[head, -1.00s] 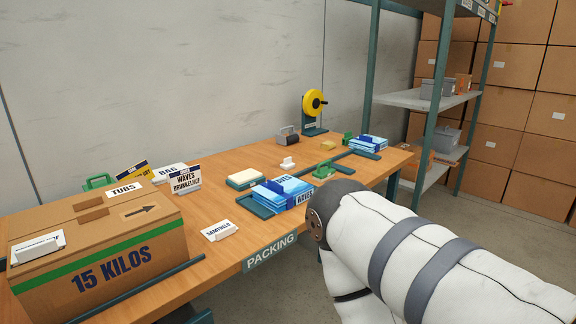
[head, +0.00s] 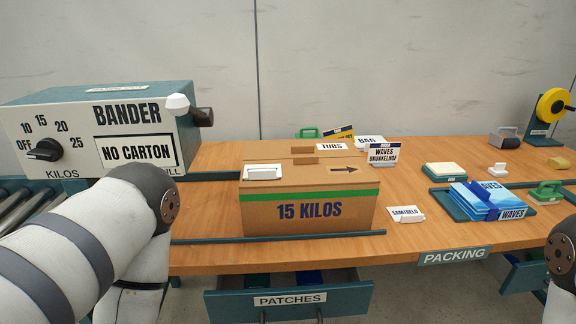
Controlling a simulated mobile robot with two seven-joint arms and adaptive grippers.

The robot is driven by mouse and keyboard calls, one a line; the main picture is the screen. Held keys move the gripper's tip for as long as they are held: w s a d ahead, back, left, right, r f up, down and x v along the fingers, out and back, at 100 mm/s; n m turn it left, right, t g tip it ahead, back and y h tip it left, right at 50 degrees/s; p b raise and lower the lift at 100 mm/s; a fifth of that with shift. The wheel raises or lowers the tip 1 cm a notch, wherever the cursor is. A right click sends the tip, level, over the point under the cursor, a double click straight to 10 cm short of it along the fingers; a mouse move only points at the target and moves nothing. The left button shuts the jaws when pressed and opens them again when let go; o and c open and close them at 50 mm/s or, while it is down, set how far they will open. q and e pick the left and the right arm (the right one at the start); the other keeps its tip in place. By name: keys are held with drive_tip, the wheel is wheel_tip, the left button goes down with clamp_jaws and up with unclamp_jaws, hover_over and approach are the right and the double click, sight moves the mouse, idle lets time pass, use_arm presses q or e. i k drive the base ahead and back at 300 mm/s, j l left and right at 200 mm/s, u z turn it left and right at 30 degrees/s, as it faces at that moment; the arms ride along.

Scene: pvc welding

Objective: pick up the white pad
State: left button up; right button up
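A pale cream-white pad (head: 446,169) lies in a shallow green tray on the right part of the table. A smaller white piece (head: 497,170) stands to the right of the cream-white pad. I cannot tell for certain which of these is the white pad. Part of my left arm shows at lower left and a bit of my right arm at the right edge. Neither gripper is in view.
The bander machine (head: 150,120) stands at left beside rollers (head: 28,205). Blue-and-white packs (head: 485,200) lie in a green tray right of a SAMTRELO card (head: 405,214). The patches drawer (head: 290,300) sticks out below the table. Bare tabletop (head: 420,240) shows at the front.

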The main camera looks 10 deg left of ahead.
sight(499, 170)
drive_tip(key=l+u, duration=0.15)
drive_tip(key=l, duration=0.35)
drive_tip(key=i+l+u, duration=0.2)
drive_tip(key=l, duration=0.35)
drive_tip(key=k+l+u, duration=0.15)
drive_tip(key=l, duration=0.35)
drive_tip(key=l+u, duration=0.15)
drive_tip(key=l, duration=0.35)
drive_tip(key=l+u, duration=0.15)
drive_tip(key=l, duration=0.4)
drive_tip(key=k+l+u, duration=0.2)
drive_tip(key=l, duration=0.3)
drive_tip(key=l+u, duration=0.15)
drive_tip(key=l, duration=0.35)
drive_tip(key=k+l+u, duration=0.15)
drive_tip(key=l, duration=0.35)
